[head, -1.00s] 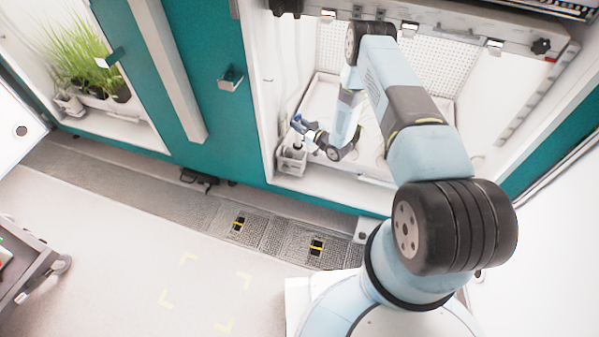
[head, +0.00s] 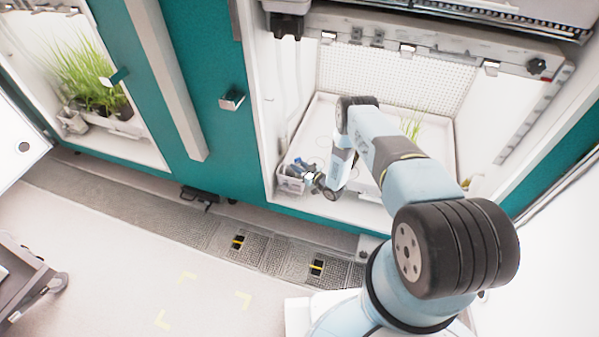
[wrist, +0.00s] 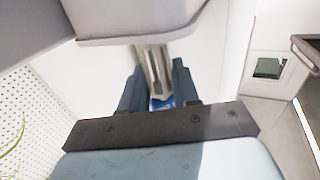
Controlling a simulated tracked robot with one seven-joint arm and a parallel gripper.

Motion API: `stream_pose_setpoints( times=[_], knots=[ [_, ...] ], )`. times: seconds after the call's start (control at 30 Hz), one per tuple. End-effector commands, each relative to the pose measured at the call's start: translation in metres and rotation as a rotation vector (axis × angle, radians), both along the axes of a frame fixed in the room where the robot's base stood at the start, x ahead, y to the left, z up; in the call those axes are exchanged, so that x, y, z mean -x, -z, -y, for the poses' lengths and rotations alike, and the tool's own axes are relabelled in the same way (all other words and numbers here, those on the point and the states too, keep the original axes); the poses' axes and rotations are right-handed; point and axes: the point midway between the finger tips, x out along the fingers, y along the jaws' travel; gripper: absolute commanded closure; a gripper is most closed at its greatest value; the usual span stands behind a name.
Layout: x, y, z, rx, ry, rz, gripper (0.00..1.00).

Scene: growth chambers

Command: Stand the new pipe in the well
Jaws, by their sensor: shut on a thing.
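My gripper (head: 303,168) is shut on the pipe, at the front left corner of the right chamber. In the wrist view the pipe (wrist: 152,68) is a grey metal rod between the dark fingers of my gripper (wrist: 158,92). One pipe end meets the edge of a pale grey box (wrist: 140,22); I cannot tell how far it goes in. In the head view a small grey holder (head: 290,185) stands right under my gripper, probably this same box. The well's opening is hidden, and the pipe is too small to make out there.
A white tray (head: 447,165) with a grass plant (head: 411,125) fills the chamber floor behind my arm. A rail (head: 440,55) crosses the chamber's top. Another chamber with potted grass (head: 88,75) is at left. A cart (head: 28,280) stands at lower left on open floor.

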Motion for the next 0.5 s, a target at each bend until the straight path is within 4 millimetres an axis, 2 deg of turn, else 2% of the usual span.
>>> stream_pose_setpoints(
  times=[0.17,0.37,0.5],
  knots=[
    [0.001,0.011,0.0,-0.001,0.0,-0.001,1.0],
    [0.001,0.033,0.0,0.0,0.0,0.0,1.0],
    [0.0,0.039,0.0,-0.001,0.0,0.001,1.0]
  ],
)
